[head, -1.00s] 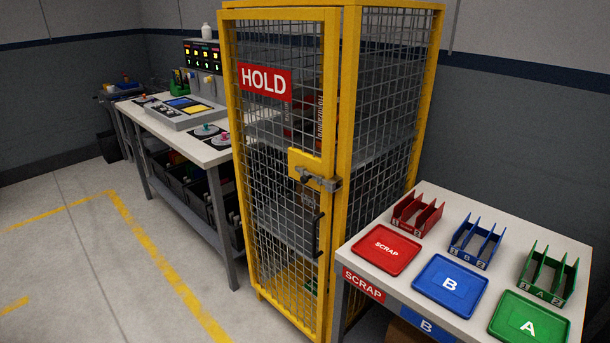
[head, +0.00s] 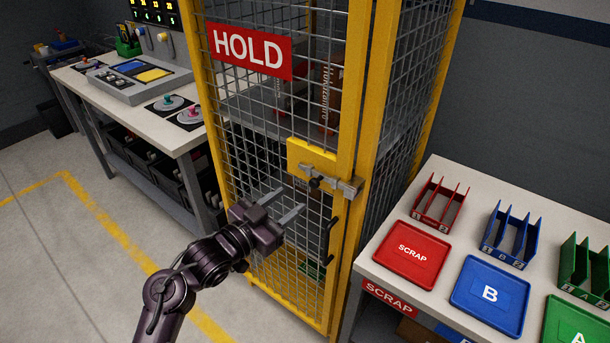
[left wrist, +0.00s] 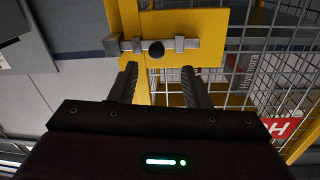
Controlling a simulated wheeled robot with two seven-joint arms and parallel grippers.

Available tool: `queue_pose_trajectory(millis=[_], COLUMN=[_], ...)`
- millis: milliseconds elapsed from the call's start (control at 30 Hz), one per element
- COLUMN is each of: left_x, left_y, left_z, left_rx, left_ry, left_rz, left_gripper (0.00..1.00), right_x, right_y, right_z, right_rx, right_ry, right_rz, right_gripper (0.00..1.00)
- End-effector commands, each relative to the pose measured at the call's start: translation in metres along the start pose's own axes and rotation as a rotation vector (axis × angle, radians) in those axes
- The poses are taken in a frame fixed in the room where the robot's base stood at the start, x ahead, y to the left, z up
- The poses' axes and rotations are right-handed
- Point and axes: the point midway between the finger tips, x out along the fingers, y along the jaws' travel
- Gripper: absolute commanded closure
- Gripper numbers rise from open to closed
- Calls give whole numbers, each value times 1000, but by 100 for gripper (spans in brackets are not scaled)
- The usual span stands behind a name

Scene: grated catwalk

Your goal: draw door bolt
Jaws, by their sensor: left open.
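The door bolt (head: 328,184) is a grey metal bar with a dark round knob, on a yellow plate (head: 308,155) on the yellow mesh cage door. The bolt spans from the plate to the frame post at its right. In the left wrist view the bolt (left wrist: 185,44) lies across the top, its dark knob (left wrist: 156,48) just beyond and between the fingertips. My left gripper (head: 292,203) is open and empty, below and left of the bolt, apart from it. It also shows in the left wrist view (left wrist: 158,74). My right gripper is not in view.
A black door handle (head: 331,240) sits below the bolt. A red HOLD sign (head: 250,52) hangs on the door. At right a white table (head: 390,268) holds coloured trays and racks. A workbench (head: 130,110) stands at left. The floor in front is open.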

Motion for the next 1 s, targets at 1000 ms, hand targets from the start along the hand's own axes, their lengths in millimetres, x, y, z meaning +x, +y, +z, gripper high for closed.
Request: queue_pose_trajectory(millis=[1000], left_x=[75], left_y=[0], left_z=[1], left_rx=[-1], left_ry=[-1], left_rz=[-1], left_gripper=[77], right_x=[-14], right_y=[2], right_z=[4], right_rx=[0], right_ry=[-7], right_rz=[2], right_gripper=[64])
